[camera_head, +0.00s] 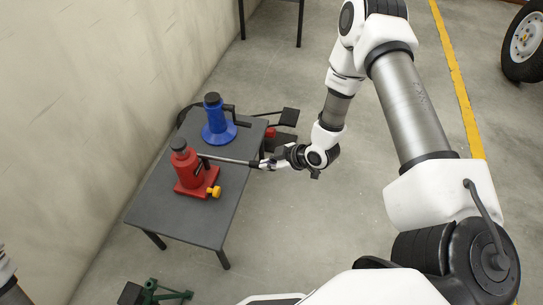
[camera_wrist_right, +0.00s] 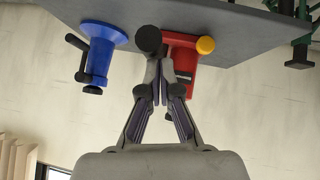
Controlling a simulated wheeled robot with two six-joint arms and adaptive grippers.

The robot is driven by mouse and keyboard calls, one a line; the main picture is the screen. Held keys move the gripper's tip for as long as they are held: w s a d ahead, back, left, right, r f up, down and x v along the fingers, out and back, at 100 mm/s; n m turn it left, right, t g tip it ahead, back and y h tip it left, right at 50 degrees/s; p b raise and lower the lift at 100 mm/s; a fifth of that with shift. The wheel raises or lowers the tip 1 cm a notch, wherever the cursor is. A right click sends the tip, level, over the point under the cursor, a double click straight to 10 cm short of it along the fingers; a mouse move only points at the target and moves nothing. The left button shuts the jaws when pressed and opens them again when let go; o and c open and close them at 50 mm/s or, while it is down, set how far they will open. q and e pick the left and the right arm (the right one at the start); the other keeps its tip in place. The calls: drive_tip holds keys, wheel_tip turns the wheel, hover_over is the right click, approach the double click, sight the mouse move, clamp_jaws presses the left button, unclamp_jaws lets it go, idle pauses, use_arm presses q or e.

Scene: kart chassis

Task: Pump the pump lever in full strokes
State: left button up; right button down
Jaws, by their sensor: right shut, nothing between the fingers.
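The red jack (camera_head: 188,173) with a black top and a yellow knob (camera_head: 214,191) stands on the grey table. Its pump lever (camera_head: 232,161) points right, out over the table edge, roughly level. My right gripper (camera_head: 266,163) is at the lever's outer end, shut and empty. In the right wrist view, the shut fingers (camera_wrist_right: 161,90) are just short of the lever's round black end (camera_wrist_right: 148,39), with the red jack (camera_wrist_right: 182,65) behind; I cannot tell whether they touch it. My left gripper is out of view.
A blue jack (camera_head: 217,127) stands behind the red one on the grey table (camera_head: 205,223). A green-and-black object (camera_head: 155,292) lies on the floor in front. The wall is close on the left. A wheel (camera_head: 526,42) is at the far right.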

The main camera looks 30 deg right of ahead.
drive_tip(key=p+v, duration=0.4)
drive_tip(key=v, duration=0.6)
drive_tip(key=shift+d+f, duration=0.15)
idle(0.4)
